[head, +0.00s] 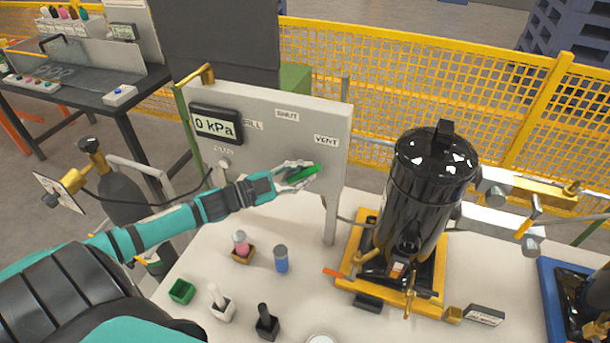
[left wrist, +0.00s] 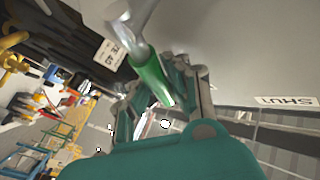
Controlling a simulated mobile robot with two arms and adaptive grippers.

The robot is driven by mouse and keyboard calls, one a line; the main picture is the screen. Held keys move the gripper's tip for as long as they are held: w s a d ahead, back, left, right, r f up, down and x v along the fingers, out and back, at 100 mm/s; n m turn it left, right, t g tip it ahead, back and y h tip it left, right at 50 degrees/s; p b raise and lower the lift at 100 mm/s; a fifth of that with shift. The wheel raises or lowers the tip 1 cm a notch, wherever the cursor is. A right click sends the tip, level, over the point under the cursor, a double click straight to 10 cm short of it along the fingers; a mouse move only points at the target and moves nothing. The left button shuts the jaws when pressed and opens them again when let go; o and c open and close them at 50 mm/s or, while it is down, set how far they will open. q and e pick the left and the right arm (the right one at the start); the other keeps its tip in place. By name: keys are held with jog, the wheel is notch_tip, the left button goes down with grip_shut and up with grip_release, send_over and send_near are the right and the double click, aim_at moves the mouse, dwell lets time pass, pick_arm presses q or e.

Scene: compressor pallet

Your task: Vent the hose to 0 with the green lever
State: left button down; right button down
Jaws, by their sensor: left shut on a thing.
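The green lever (head: 304,173) is on the grey panel (head: 318,110), below the VENT label (head: 326,140). My left gripper (head: 292,175) is shut on the green lever; it also shows in the left wrist view (left wrist: 165,105), where the lever's green grip (left wrist: 150,75) runs between the fingers. The gauge (head: 215,125) on the panel reads 0 kPa. A SHUT label (head: 287,114) is at the panel's top. The FILL label is partly covered by the gauge. A dark hose (head: 145,203) runs left of the panel. My right gripper is not in view.
A black tank (head: 425,190) on a yellow base stands right of the panel. Small bottles and cups, including a blue bottle (head: 281,260) and a green cup (head: 182,291), stand on the white table. A yellow mesh fence (head: 400,75) is behind.

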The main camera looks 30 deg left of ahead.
aim_at(284, 179)
pick_arm(q)
jog(key=n+t+b, duration=0.1)
jog(key=a+r+n+t+b, duration=0.1)
jog(key=a+n+t+b, duration=0.1)
jog(key=n, duration=0.1)
jog(key=shift+s+a+r+t, duration=0.25)
jog(key=shift+s+t, duration=0.05)
jog(key=shift+s+a+r+n+t+y+b, duration=0.15)
jog(key=shift+a+n+t+y+b, duration=0.25)
jog(key=shift+n+t, duration=0.45)
jog(key=shift+s+a+r+n+t+y+b, duration=0.15)
jog(key=shift+a+n+t+b, duration=0.3)
jog(key=shift+n, duration=0.55)
jog(key=shift+a+r+n+t+y+b, duration=0.1)
jog(key=shift+a+n+t+y+b, duration=0.25)
jog(key=shift+n+t, duration=0.55)
jog(key=shift+a, duration=0.15)
jog(key=c, duration=1.7)
grip_release()
jog(key=shift+o, duration=0.9)
jog(key=shift+s+a, duration=0.1)
jog(key=shift+s, duration=0.05)
jog(key=v, duration=1.2)
